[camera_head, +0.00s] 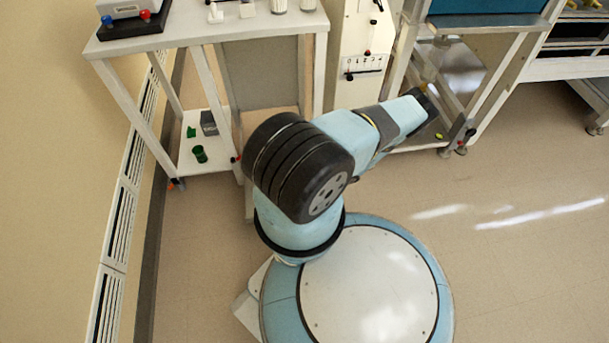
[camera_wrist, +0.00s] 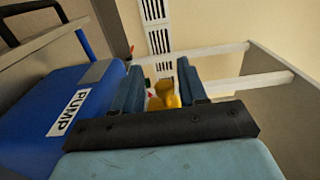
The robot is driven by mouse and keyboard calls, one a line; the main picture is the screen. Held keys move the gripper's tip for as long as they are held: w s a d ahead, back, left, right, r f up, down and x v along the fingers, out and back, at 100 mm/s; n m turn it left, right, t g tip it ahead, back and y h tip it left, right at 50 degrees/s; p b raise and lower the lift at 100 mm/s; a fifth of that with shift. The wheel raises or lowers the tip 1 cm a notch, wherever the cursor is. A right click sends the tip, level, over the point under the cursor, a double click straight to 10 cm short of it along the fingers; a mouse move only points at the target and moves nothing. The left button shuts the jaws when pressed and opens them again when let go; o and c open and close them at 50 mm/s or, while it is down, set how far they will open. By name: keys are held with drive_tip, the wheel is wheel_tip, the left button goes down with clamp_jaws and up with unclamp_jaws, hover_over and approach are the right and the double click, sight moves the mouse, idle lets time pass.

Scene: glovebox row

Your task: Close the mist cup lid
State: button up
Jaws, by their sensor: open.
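In the wrist view my gripper (camera_wrist: 159,76) is open, with its two dark blue fingers apart. A yellow rounded part (camera_wrist: 164,94) shows in the gap between them; I cannot tell whether it touches either finger. A small red bit shows beside it. The blue pump (camera_wrist: 75,110), labelled PUMP, stands close to the left of the fingers. I cannot make out a mist cup lid for certain, nor whether the yellow part belongs to it. In the head view my arm reaches toward the rack's lower part, and the fingers are not clear there.
A white table (camera_head: 200,32) with a lower shelf stands at the left; the shelf holds a green cup (camera_head: 199,154) and a grey box (camera_head: 208,123). A white panel cabinet (camera_head: 350,45) stands beside the rack (camera_head: 493,82). Floor at the right is clear.

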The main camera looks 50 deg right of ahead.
drive_tip(key=v, duration=1.3)
drive_tip(key=shift+s, duration=0.1)
